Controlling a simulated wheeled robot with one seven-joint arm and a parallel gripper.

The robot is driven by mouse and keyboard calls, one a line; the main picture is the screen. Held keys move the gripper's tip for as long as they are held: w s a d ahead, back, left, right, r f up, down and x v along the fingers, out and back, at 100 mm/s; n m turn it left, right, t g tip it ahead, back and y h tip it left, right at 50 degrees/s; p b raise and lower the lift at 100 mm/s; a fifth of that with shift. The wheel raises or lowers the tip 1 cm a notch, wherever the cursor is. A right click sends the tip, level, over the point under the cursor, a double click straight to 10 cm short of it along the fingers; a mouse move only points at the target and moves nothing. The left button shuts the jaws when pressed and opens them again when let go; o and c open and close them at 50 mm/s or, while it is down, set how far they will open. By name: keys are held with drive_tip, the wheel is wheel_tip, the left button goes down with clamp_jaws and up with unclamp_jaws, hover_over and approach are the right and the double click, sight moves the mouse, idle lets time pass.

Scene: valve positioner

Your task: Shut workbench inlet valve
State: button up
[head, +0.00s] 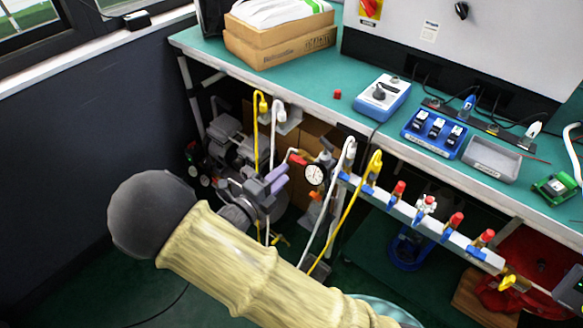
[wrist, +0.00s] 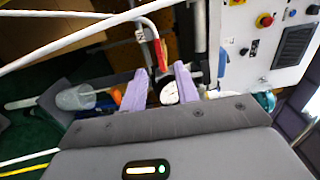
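A red lever handle (head: 297,159), which looks like the inlet valve, sits on the pipework beside a round white gauge (head: 315,174), under the bench's front edge. In the wrist view, the red handle (wrist: 162,54) hangs near a white hose end, just beyond the fingertips. My gripper (head: 280,178) is just left of and below the handle, its lavender fingers pointing toward it. In the wrist view, my gripper (wrist: 161,72) is open, with a clear gap between its fingers. The gauge (wrist: 169,93) shows between them. I see no contact with the handle.
The green workbench (head: 315,75) carries boxes, a blue meter and trays. White and yellow hoses (head: 345,215) hang close to my gripper on the right. A rail (head: 440,232) with several red-capped fittings runs along the bench front. A dark wall (head: 90,130) stands at left.

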sight(296, 162)
drive_tip(key=x, duration=0.5)
drive_tip(key=shift+b, duration=0.35)
drive_tip(key=shift+c, duration=0.2)
clamp_jaws()
